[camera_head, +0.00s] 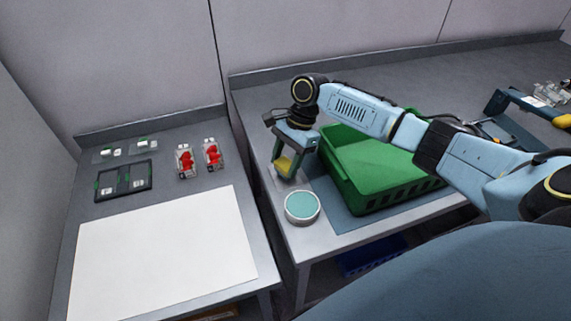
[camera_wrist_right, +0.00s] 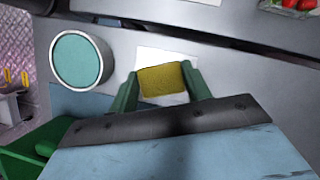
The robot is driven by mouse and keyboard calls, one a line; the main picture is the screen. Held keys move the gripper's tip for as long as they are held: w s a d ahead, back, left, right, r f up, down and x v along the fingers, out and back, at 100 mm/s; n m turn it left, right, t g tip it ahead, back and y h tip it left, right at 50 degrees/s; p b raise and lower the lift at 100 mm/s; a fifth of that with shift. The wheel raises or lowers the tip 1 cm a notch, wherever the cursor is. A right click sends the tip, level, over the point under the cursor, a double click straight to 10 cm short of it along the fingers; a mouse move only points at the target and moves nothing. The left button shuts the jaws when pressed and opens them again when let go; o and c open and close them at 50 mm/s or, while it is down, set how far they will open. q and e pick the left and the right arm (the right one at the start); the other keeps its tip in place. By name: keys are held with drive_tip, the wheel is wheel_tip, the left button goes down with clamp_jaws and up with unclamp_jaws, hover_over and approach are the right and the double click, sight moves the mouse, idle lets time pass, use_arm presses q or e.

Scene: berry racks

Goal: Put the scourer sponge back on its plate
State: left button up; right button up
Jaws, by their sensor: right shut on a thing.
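My right gripper (camera_head: 288,166) is shut on the yellow scourer sponge (camera_head: 284,166) near the left edge of the right table. The right wrist view shows the sponge (camera_wrist_right: 163,79) between the two green fingers. A flat white plate (camera_wrist_right: 150,54) lies behind the sponge in that view, partly hidden by it. I cannot tell whether the sponge touches the plate. My left gripper is not in view.
A round teal-topped dish (camera_head: 302,208) stands at the front of the same table, near the gripper. A green crate (camera_head: 365,197) sits on a blue-grey mat (camera_head: 338,214) to the right. The left table holds a white board (camera_head: 163,255) and two clear red-berry packs (camera_head: 185,160).

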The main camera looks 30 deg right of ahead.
drive_tip(key=shift+f, duration=0.55)
drive_tip(key=o, duration=0.9)
drive_tip(key=shift+f, duration=0.1)
drive_tip(key=p+v, duration=0.1)
drive_tip(key=v, duration=1.1)
